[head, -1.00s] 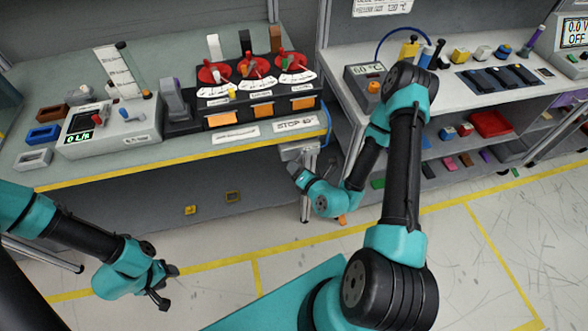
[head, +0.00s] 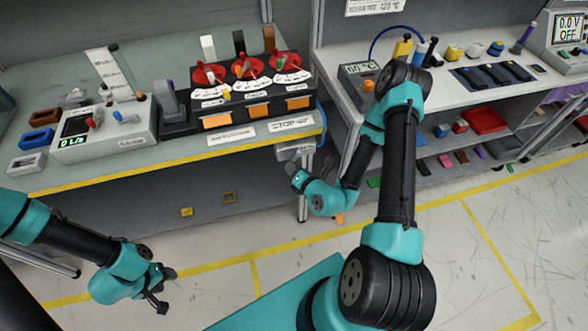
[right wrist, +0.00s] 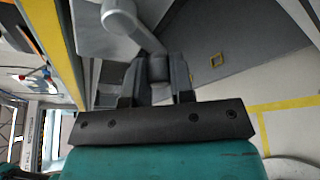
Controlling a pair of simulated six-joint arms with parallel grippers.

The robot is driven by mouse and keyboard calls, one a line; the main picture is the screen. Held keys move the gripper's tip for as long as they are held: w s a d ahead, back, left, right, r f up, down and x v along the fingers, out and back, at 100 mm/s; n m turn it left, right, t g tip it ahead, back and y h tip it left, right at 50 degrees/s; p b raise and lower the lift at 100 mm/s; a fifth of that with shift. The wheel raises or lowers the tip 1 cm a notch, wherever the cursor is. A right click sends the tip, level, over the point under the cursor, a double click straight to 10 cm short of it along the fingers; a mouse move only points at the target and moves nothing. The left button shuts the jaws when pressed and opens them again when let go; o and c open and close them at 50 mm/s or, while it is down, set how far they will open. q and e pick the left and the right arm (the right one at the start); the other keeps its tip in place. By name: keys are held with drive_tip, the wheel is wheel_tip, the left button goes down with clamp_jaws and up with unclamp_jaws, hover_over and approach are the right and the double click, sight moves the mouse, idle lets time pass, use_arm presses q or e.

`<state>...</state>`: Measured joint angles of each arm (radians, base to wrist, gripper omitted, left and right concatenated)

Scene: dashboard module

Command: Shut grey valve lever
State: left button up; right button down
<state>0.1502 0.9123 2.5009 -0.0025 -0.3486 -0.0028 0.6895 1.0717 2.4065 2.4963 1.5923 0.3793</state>
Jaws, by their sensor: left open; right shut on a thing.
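The grey valve lever (right wrist: 137,28) shows in the right wrist view as a rounded arm with a bend, running down between my right gripper's fingers. In the head view the grey valve (head: 294,151) sits under the table's right front corner, and its lever is mostly hidden there. My right gripper (right wrist: 157,85) is shut on the lever's end; in the head view it also shows just below the valve (head: 295,172). My left gripper (head: 164,288) is open and empty, low over the floor at the lower left, far from the valve.
The table's yellow front edge (head: 150,163) runs close above my right gripper. A console with red dials (head: 243,66) and a grey flow box (head: 100,130) stand on the table. The floor below is mostly clear.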

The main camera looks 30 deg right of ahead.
sight(280, 155)
drive_tip(key=shift+a, duration=0.1)
drive_tip(key=m, duration=0.1)
drive_tip(key=a+r+m+t+y, duration=0.1)
drive_tip(key=m, duration=0.1)
drive_tip(key=r+m+t, duration=0.1)
drive_tip(key=m, duration=0.1)
drive_tip(key=shift+w+a, duration=0.25)
drive_tip(key=shift+a+r+m+t, duration=0.1)
drive_tip(key=shift+r+m+t, duration=0.45)
drive_tip(key=shift+m, duration=0.7)
drive_tip(key=shift+a+r+m+t, duration=0.1)
drive_tip(key=shift+r+m+t, duration=0.4)
drive_tip(key=shift+m, duration=0.75)
drive_tip(key=c, duration=1)
unclamp_jaws()
drive_tip(key=s, duration=0.5)
drive_tip(key=s+d+f, duration=0.1)
drive_tip(key=s, duration=0.5)
drive_tip(key=s+d+f, duration=0.1)
drive_tip(key=s, duration=0.5)
